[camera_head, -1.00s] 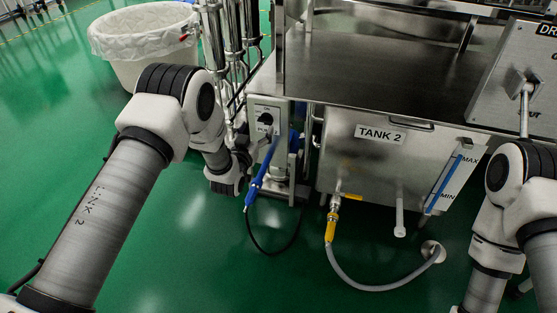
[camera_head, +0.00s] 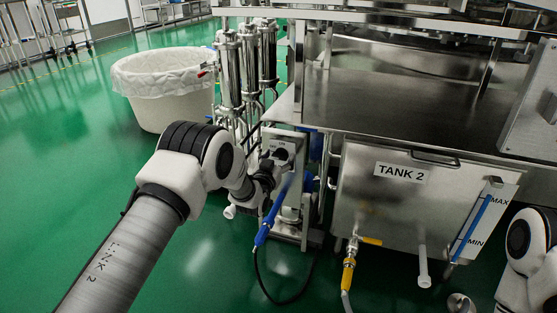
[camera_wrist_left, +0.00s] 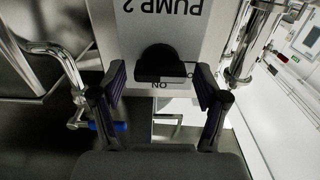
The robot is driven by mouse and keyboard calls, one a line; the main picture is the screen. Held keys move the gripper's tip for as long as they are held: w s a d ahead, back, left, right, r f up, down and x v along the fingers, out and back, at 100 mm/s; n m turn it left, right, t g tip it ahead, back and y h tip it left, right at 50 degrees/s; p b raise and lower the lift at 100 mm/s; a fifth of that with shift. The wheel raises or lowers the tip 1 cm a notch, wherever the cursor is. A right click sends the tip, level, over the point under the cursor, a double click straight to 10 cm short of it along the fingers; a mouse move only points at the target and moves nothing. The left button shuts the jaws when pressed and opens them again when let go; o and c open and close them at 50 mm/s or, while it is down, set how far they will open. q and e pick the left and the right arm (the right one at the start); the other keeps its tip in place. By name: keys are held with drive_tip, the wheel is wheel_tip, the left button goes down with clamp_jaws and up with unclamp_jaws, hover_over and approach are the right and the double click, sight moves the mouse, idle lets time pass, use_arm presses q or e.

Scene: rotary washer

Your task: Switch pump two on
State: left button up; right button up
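The pump two switch is a black rotary knob (camera_wrist_left: 160,66) on a light control panel (camera_wrist_left: 192,40) marked "PUMP 2", which appears upside down in the left wrist view. In the head view the panel (camera_head: 283,141) is on a box left of tank 2. My left gripper (camera_wrist_left: 160,82) is open, with one finger on each side of the knob; gaps show between fingers and knob. It also shows in front of the panel in the head view (camera_head: 268,174). My right gripper is out of view.
The tank marked "TANK 2" (camera_head: 375,205) stands right of the box. A blue-handled hose (camera_head: 268,222) hangs just below the panel. Steel cylinders and pipes (camera_head: 230,75) rise behind it. A lined white bin (camera_head: 165,95) stands at left.

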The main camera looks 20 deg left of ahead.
use_arm(q)
drive_tip(key=c, duration=0.8)
drive_tip(key=shift+m, duration=0.3)
drive_tip(key=shift+r+m+p, duration=0.1)
drive_tip(key=shift+m+p, duration=0.7)
drive_tip(key=shift+p, duration=0.05)
drive_tip(key=m+p, duration=0.1)
drive_tip(key=m, duration=0.2)
drive_tip(key=shift+d+m+p, duration=0.1)
drive_tip(key=shift+m+p, duration=0.2)
drive_tip(key=shift+p, duration=0.05)
drive_tip(key=m+p, duration=0.2)
drive_tip(key=m, duration=0.8)
drive_tip(key=m+p, duration=0.1)
drive_tip(key=m, duration=0.1)
drive_tip(key=shift+d+f, duration=0.1)
drive_tip(key=shift+f, duration=0.2)
